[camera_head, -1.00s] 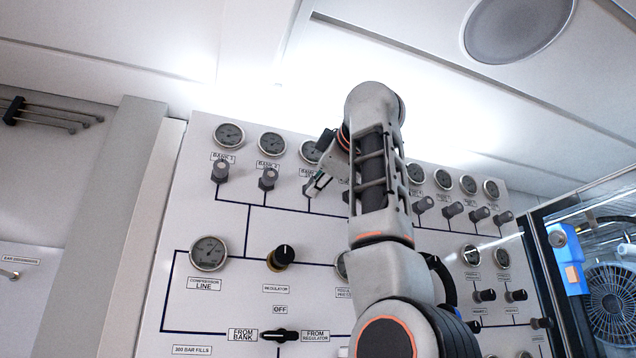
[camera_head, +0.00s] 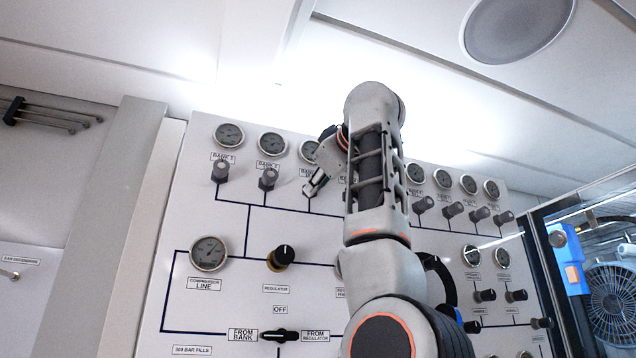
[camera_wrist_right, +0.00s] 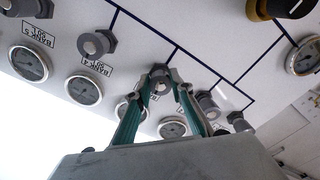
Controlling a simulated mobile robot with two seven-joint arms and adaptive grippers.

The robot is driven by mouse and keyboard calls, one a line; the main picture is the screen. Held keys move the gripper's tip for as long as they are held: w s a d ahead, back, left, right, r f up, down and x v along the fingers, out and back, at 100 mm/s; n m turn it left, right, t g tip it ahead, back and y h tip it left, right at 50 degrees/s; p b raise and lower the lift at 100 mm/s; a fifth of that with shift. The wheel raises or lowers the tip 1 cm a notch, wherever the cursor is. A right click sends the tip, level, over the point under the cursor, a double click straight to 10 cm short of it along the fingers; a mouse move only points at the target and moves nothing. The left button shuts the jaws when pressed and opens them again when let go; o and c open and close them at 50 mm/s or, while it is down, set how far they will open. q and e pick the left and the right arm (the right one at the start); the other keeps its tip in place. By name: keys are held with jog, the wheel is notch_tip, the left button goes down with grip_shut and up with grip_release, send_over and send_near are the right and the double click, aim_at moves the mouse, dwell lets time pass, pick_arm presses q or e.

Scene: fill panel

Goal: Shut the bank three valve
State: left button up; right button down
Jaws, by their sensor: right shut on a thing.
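The bank three valve is a grey knob (camera_wrist_right: 160,77) on the white panel, the one beside the knob labelled BANK 4 (camera_wrist_right: 97,44) in the upside-down right wrist view. My right gripper (camera_wrist_right: 163,84) has its green-lined fingers on both sides of this knob and is shut on it. In the head view my right gripper (camera_head: 312,188) is at the third knob of the top row, right of the BANK 2 knob (camera_head: 268,179), and it hides that knob. My left gripper is not in view.
Gauges (camera_head: 272,144) sit above the row of knobs. A neighbouring bank knob (camera_wrist_right: 207,104) is close to the right finger in the wrist view. Lower on the panel are a regulator knob (camera_head: 281,258) and a black selector (camera_head: 280,336). A blue machine with a fan (camera_head: 608,290) stands at right.

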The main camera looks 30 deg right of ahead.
jog(key=shift+f, duration=0.1)
jog(key=c, duration=1.8)
grip_release()
jog(key=shift+o, duration=0.2)
jog(key=shift+s, duration=0.15)
jog(key=v, duration=1.1)
jog(key=shift+s+a, duration=0.2)
jog(key=shift+s, duration=0.2)
